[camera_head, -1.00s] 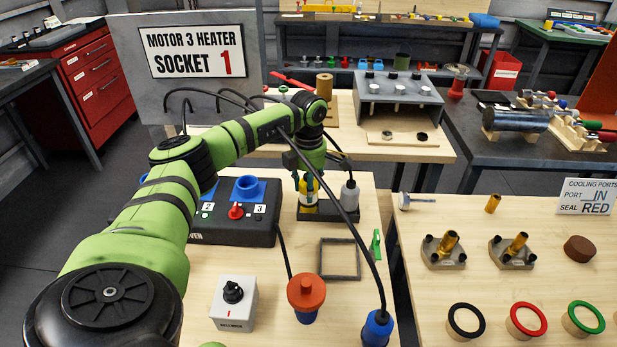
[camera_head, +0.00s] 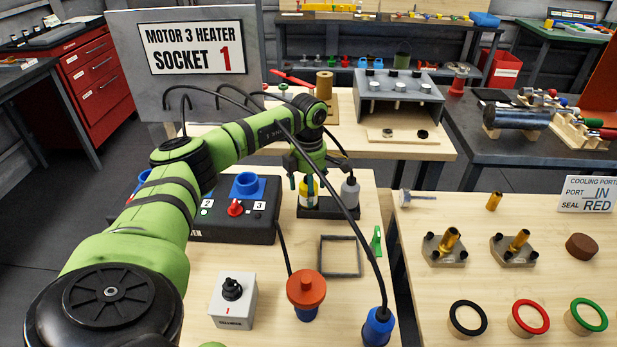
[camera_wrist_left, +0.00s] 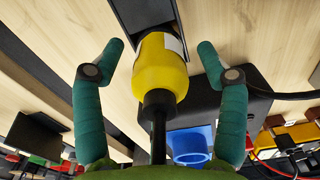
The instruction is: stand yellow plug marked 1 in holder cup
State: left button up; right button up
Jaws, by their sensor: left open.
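The yellow plug (camera_head: 308,192) stands upright in the dark holder (camera_head: 340,212), beside a grey-white plug (camera_head: 350,190). My left gripper (camera_head: 306,182) is open around the top of the yellow plug. In the left wrist view, the yellow plug (camera_wrist_left: 160,75) is between the two spread fingers of my left gripper (camera_wrist_left: 160,52), with a gap on each side. Its black cable runs back toward the camera. A pale label shows on its far side, but its number is not legible. The cup around its lower end is mostly hidden. My right gripper is not in view.
A black socket box (camera_head: 230,225) with a blue socket (camera_head: 247,188) and red switch stands left of the holder. An orange plug (camera_head: 306,288), a blue plug (camera_head: 377,328), a white switch box (camera_head: 233,301) and an empty square frame (camera_head: 340,256) are nearer.

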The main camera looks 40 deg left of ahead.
pick_arm(q)
notch_tip(320, 180, up, 12)
dwell(0.6)
